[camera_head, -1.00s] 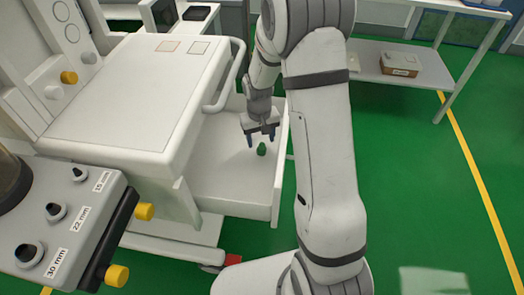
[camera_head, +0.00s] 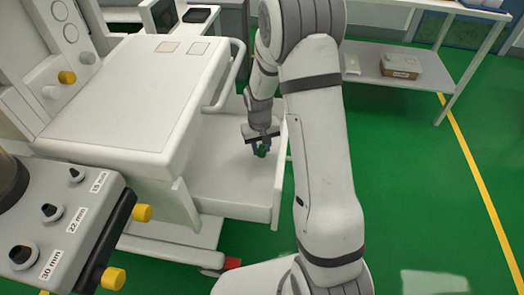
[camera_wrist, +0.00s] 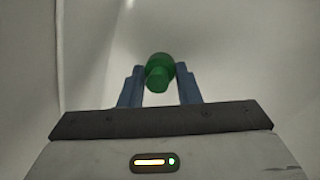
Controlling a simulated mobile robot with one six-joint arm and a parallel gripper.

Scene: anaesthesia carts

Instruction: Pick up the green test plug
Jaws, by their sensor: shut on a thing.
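The green test plug (camera_head: 262,151) is in the open white drawer (camera_head: 225,190) of the cart. My gripper (camera_head: 260,150) is down in the drawer with its blue fingers on either side of the plug. In the wrist view the green plug (camera_wrist: 159,72) sits between the fingertips of my gripper (camera_wrist: 160,78), which is shut on it. The plug's lower part and whether it touches the drawer floor cannot be made out.
The cart's white top (camera_head: 125,95) and curved handle (camera_head: 228,78) stand left of my arm. A panel with labelled ports (camera_head: 65,220) and yellow knobs is at lower left. A shelf with a box (camera_head: 400,66) is at back right. Green floor is clear on the right.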

